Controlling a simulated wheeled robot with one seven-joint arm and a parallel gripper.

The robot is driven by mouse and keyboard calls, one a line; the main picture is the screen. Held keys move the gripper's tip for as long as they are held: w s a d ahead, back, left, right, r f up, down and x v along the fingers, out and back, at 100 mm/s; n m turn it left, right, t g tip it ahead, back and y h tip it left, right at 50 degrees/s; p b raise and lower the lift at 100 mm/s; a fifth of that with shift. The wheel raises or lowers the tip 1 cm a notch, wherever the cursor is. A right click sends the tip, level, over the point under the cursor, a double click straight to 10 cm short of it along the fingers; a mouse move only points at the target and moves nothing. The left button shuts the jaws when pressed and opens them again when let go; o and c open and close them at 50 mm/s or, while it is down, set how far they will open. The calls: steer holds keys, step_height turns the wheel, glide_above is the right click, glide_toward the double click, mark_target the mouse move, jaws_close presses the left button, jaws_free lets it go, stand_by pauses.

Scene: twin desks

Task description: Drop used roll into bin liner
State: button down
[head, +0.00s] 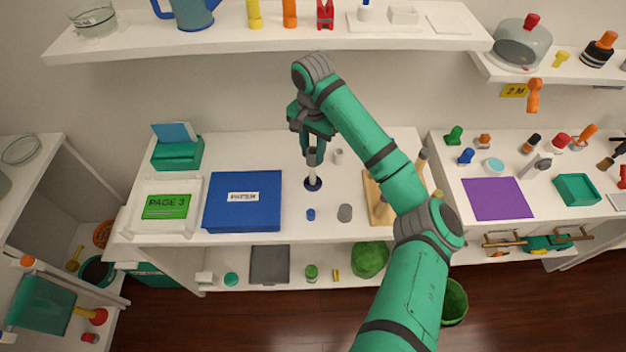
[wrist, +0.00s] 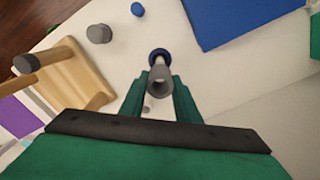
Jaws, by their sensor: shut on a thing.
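My gripper (head: 311,150) is shut on a small grey hollow tube, which looks like the used roll (wrist: 160,82). The tube is upright, over the upper part of a pale post with a round dark blue base (head: 313,184) on the middle desk. I cannot tell whether the tube still surrounds the post top. In the wrist view the fingers flank the tube, and the blue base (wrist: 159,55) shows just beyond it. A green bin (head: 455,301) stands on the floor at the lower right, partly hidden by my arm. A liner in it cannot be made out.
A blue box (head: 243,202) lies left of the post. A wooden stand (head: 378,200) is to the right, partly behind my arm. A blue cap (head: 311,214) and a grey disc (head: 345,212) lie in front. A loaded shelf (head: 270,42) hangs above.

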steer(key=shift+r, duration=0.45)
